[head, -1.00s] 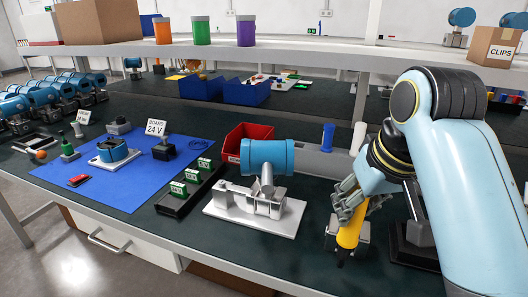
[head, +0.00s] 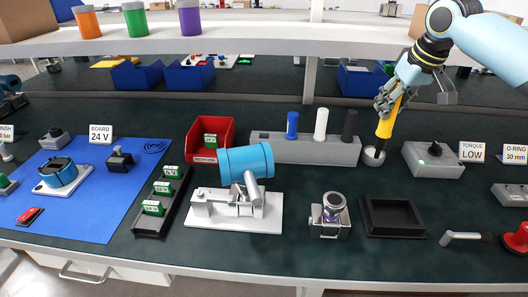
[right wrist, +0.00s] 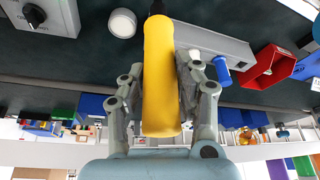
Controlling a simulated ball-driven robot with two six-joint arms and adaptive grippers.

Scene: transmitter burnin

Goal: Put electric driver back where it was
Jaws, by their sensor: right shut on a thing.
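The electric driver (head: 385,126) is yellow with a dark tip pointing down. My right gripper (head: 391,100) is shut around its upper body, and the driver is nearly upright, slightly tilted. In the head view its tip overlaps a small round white holder (head: 374,159) at the back of the bench; I cannot tell whether it is inside. In the right wrist view the yellow body (right wrist: 158,80) sits between the fingers, and the white round holder (right wrist: 122,23) shows beside the tip. My left gripper is not in view.
A grey block with blue, white and black cylinders (head: 290,150) stands left of the holder, and a grey knob box (head: 433,160) right. A black tray (head: 392,232) and a metal fixture (head: 330,225) lie in front. The shelf edge (head: 250,42) runs behind.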

